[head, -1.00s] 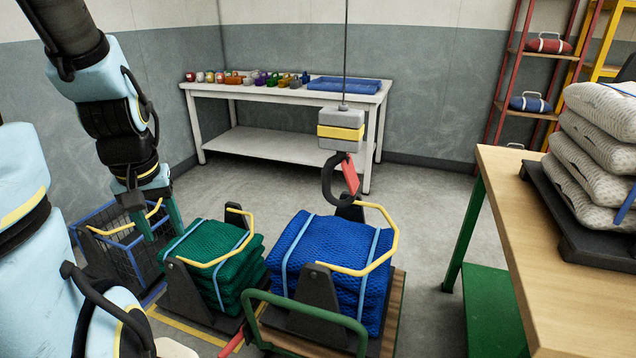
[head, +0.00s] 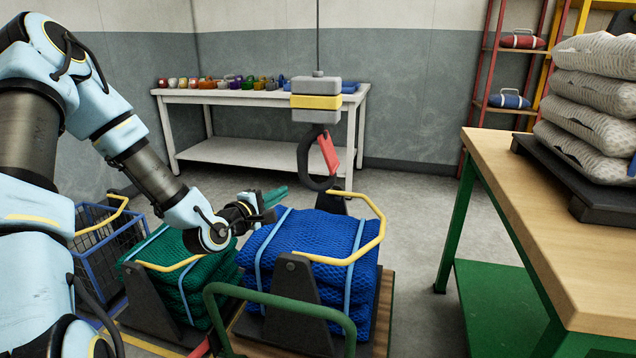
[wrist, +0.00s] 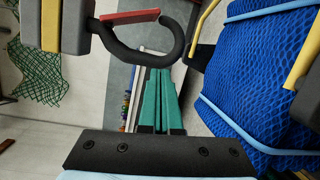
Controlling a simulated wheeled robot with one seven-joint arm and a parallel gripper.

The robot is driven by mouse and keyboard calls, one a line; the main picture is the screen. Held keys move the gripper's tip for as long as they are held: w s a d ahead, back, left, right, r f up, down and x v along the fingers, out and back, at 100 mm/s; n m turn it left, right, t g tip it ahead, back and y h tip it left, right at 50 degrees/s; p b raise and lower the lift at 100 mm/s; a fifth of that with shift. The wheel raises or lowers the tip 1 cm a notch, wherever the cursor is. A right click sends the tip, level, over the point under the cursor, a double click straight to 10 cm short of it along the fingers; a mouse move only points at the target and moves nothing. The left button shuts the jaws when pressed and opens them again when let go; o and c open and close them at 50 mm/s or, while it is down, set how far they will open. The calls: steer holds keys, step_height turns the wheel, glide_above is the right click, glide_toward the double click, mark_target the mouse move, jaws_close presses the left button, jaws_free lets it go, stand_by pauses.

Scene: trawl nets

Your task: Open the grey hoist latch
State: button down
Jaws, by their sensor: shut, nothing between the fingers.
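The hoist block (head: 316,102), grey with a yellow band, hangs from a cable in the head view and shows at the upper left of the wrist view (wrist: 52,25). Under it is a black hook (head: 303,165), also in the wrist view (wrist: 178,50). My gripper (head: 281,191) has teal fingers, shut and empty, pointing right, just left of and below the hook. In the wrist view the fingertips (wrist: 158,72) appear just short of the hook's bend; contact is unclear.
Below the hook, blue nets (head: 315,250) lie in a cradle with a yellow bar (head: 378,225). Green nets (head: 170,250) sit left, near a blue-framed basket (head: 90,265). A wooden-topped table (head: 540,190) stands right. Floor between it and the blue nets is clear.

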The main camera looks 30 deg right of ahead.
steer(key=shift+w+d+r+n+t+h+b, duration=0.1)
steer(key=shift+d+r+n+t+h+b, duration=0.1)
steer(key=shift+d+r+n+t+h, duration=0.25)
steer(key=shift+w+d+r+n+t+h+b, duration=0.15)
steer(key=shift+n+t+h, duration=0.15)
steer(key=shift+n, duration=0.35)
steer(key=shift+s+f, duration=0.1)
glide_toward(331, 156)
steer(key=w+d, duration=0.1)
steer(key=w+d+f+p, duration=0.1)
steer(key=w, duration=0.1)
steer(key=shift+w+d, duration=0.3)
steer(key=shift+d, duration=0.1)
